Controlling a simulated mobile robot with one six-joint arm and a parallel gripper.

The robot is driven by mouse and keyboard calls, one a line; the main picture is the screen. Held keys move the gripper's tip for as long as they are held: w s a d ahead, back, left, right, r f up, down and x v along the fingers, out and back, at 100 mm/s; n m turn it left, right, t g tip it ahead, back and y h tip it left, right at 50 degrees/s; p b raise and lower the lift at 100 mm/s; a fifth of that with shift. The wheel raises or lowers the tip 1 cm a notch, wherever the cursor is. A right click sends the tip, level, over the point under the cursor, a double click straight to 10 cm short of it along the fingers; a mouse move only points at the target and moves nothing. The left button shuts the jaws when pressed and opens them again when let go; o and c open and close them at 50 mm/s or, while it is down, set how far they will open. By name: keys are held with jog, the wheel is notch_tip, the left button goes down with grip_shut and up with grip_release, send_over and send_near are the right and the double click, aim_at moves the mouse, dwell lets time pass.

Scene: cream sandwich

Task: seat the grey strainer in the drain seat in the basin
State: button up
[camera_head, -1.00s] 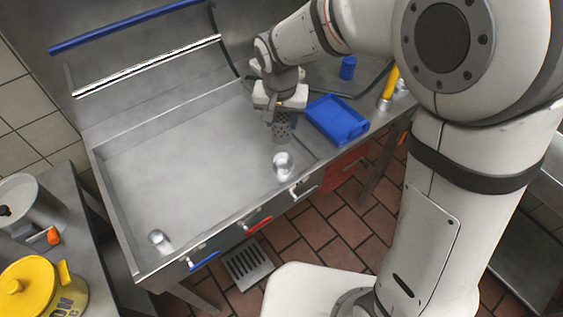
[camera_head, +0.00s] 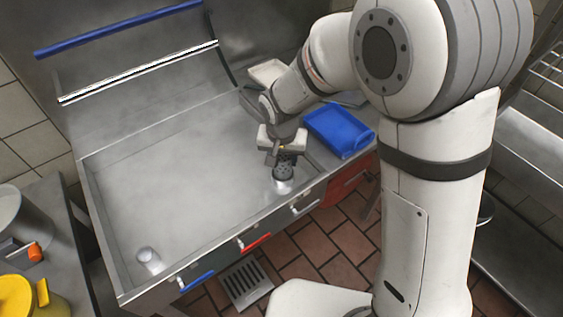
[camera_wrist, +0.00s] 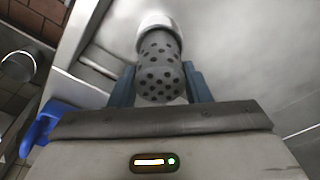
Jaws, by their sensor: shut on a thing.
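The grey strainer (camera_head: 285,167), a perforated cylinder, is in my gripper (camera_head: 280,155). In the wrist view the strainer (camera_wrist: 160,72) is between the two blue-grey fingers (camera_wrist: 160,88), which are shut on it. A bright metal drain seat (camera_head: 283,186) stands in the basin (camera_head: 175,175) near its right front corner. The strainer lines up with this seat in both views; the seat's rim (camera_wrist: 156,20) shows beyond the strainer's far end. I cannot tell whether that end is just above the rim or inside it. The strainer hides part of the seat.
A second metal cup-like fitting (camera_head: 150,261) is at the basin's left front corner. A blue tray (camera_head: 339,130) and a pale tray (camera_head: 268,72) lie right of and behind the basin. The basin's middle is clear. Colored handles (camera_head: 256,242) line the front.

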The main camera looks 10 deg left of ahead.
jog(key=shift+f, duration=1.15)
jog(key=shift+f, duration=0.25)
jog(key=o, duration=1)
jog(key=shift+r, duration=0.1)
jog(key=r, duration=0.4)
jog(key=s+r, duration=0.1)
jog(key=r, duration=0.7)
jog(key=shift+s+d+r, duration=0.1)
jog(key=shift+s, duration=0.25)
